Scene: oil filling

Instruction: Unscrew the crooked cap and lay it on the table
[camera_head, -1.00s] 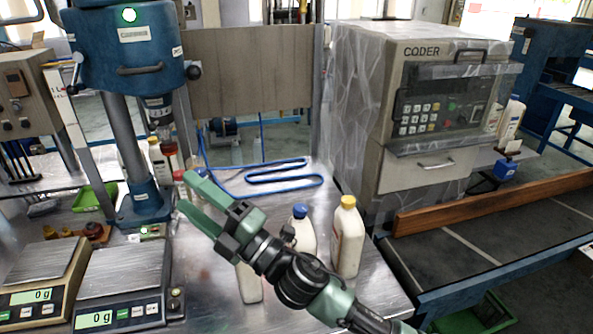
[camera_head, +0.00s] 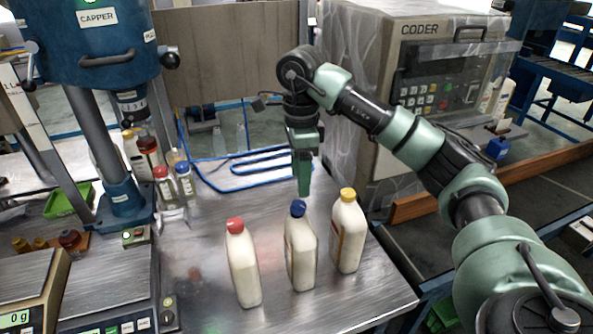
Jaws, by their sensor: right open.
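Three white bottles stand in a row on the metal table (camera_head: 200,300). The left one has a red cap (camera_head: 235,226), the middle one a blue cap (camera_head: 298,208), the right one a yellow cap (camera_head: 347,195). The blue cap looks slightly tilted, but at this size I cannot tell surely which cap is crooked. My right gripper (camera_head: 304,192) is open, points down and hangs close above or behind the blue cap, with nothing visible in it. Its fingers overlap edge-on in this view. My left gripper is not in view.
The capper (camera_head: 115,55) stands at the left with several small bottles beside it. Two scales (camera_head: 100,280) lie at the front left. The coder (camera_head: 420,100) stands behind my right arm. The table's front right is clear.

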